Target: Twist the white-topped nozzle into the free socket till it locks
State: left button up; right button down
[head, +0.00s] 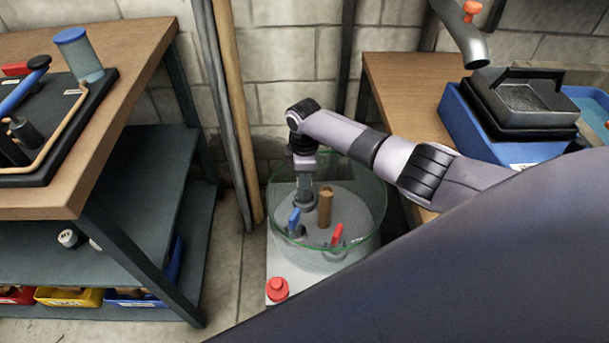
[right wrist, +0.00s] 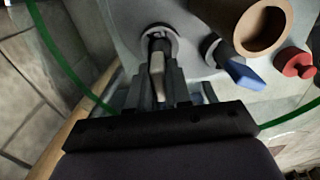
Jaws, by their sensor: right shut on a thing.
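My right gripper (head: 304,193) reaches straight down into the glass tank (head: 372,225) at its left side. In the right wrist view the gripper (right wrist: 164,82) is shut on the white-topped nozzle (right wrist: 157,66), whose pale top shows between the fingers. The nozzle's dark lower end is at a round grey socket ring (right wrist: 144,34). I cannot tell how deep it sits or whether it is locked. A blue-topped nozzle (head: 294,217) stands close in front of the gripper and also shows in the right wrist view (right wrist: 243,75). My left gripper is not in view.
A brown tube (head: 325,207) and a red-topped nozzle (head: 336,235) stand in the tank near the gripper. The tank's green rim (head: 330,246) surrounds them. A red button (head: 277,289) is on the pale base. Benches stand left (head: 120,60) and right (head: 395,75).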

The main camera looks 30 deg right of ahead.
jog(key=shift+f+b, duration=0.5)
jog(key=shift+f, duration=0.35)
dwell(0.4)
jog(key=shift+n, duration=0.6)
jog(key=n+b, duration=0.1)
jog(key=n, duration=0.4)
jog(key=n+b, duration=0.1)
jog(key=n, duration=0.3)
jog(key=shift+n, duration=1.3)
jog(key=c, duration=1)
grip_release()
